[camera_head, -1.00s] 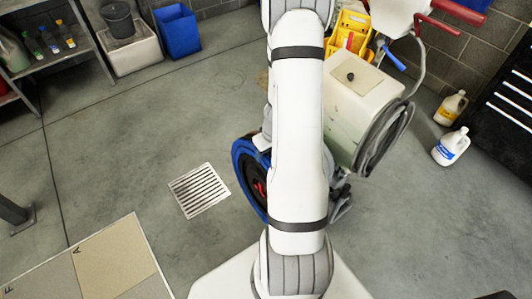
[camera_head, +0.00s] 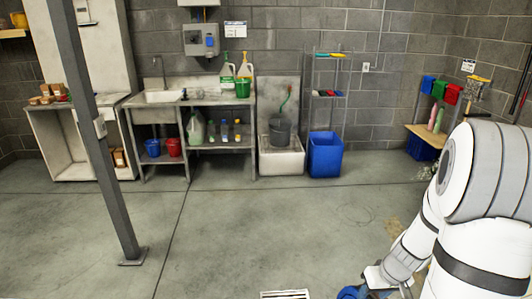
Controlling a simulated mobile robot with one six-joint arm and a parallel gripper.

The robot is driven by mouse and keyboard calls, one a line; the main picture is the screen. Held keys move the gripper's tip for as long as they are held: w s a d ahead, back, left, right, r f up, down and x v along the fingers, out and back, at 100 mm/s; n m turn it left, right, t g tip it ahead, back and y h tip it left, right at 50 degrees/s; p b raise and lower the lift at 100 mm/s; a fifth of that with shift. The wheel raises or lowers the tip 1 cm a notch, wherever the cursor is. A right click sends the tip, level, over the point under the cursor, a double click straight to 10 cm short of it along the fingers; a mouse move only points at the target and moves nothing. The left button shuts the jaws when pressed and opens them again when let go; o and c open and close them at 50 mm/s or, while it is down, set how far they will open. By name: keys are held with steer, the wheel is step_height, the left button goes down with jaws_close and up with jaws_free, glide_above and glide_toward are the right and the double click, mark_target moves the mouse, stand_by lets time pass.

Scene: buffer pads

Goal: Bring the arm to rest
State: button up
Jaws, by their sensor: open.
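My white arm (camera_head: 468,205) fills the right side of the view. It is bent, with its large joint high at the right edge. The thinner lower links (camera_head: 408,250) slope down and left to the bottom edge. The fingertips of my gripper do not show; the arm's far end runs to the lower border of the frame. A small piece of a blue ring (camera_head: 350,293) shows at the bottom edge, just left of the arm's lower end. Most of the ring lies below the frame. I cannot tell whether the arm touches it.
A grey post (camera_head: 95,130) stands on the floor at left. A sink bench (camera_head: 150,102), a mop basin (camera_head: 280,163), a blue bin (camera_head: 325,155) and a small wooden shelf (camera_head: 430,135) line the back wall. The middle floor is clear around a drain grate (camera_head: 285,294).

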steer(key=s+a+r, duration=0.6)
steer(key=a+r, duration=0.1)
steer(key=r, duration=0.2)
steer(key=s+a+r+h, duration=0.1)
steer(key=s+a+r, duration=0.5)
steer(key=r, duration=0.3)
steer(key=shift+a+m, duration=0.3)
steer(key=shift+a, duration=0.5)
